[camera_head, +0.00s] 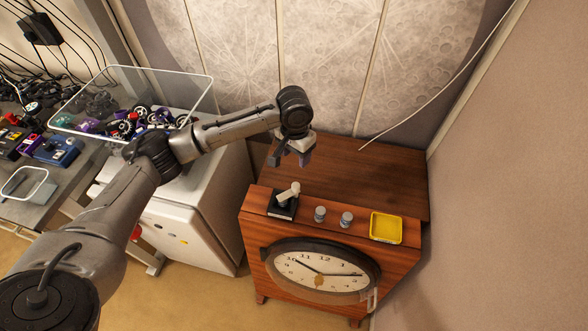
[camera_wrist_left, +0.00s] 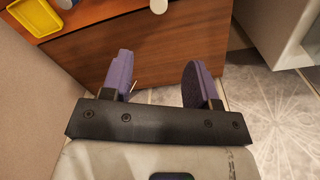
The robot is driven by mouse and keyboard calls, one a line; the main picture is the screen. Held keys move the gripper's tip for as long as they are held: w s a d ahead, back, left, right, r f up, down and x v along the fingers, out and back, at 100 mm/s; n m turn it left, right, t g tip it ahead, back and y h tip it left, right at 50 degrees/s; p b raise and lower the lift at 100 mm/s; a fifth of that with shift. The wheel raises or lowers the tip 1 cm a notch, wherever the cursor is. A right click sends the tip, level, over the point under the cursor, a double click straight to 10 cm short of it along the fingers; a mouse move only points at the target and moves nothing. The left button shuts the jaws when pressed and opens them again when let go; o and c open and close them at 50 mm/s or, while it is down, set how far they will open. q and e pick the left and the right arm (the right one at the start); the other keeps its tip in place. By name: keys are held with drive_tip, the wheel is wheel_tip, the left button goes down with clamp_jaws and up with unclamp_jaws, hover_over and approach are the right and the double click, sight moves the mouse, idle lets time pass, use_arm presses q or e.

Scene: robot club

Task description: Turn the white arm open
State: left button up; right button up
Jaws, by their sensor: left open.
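The white arm (camera_head: 289,194) is a short pale lever on a small black base (camera_head: 282,207), at the left end of the ledge on a brown wooden cabinet (camera_head: 365,170). It tilts up to the right in the head view. My left gripper (camera_head: 292,158) hangs above and behind it, apart from it. In the left wrist view its two purple-padded fingers (camera_wrist_left: 160,82) are spread with nothing between them. A pale rounded end at the top edge there may be the white arm; I cannot tell. My right gripper is not in view.
Two grey knobs (camera_head: 333,217) and a yellow tray (camera_head: 386,228) stand right of the lever. A round clock (camera_head: 322,272) is on the cabinet's front. A white cabinet (camera_head: 196,222) and a clear bin (camera_head: 206,96) of parts are at left. The cabinet's rear top is bare.

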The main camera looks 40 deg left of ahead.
sight(296, 185)
use_arm(q)
drive_tip(key=shift+n, duration=0.7)
drive_tip(key=f, duration=1.4)
drive_tip(key=shift+s+d, duration=0.35)
drive_tip(key=shift+d, duration=0.05)
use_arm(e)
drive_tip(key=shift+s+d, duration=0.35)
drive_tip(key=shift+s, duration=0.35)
use_arm(q)
drive_tip(key=c, duration=0.9)
drive_tip(key=shift+c, duration=0.2)
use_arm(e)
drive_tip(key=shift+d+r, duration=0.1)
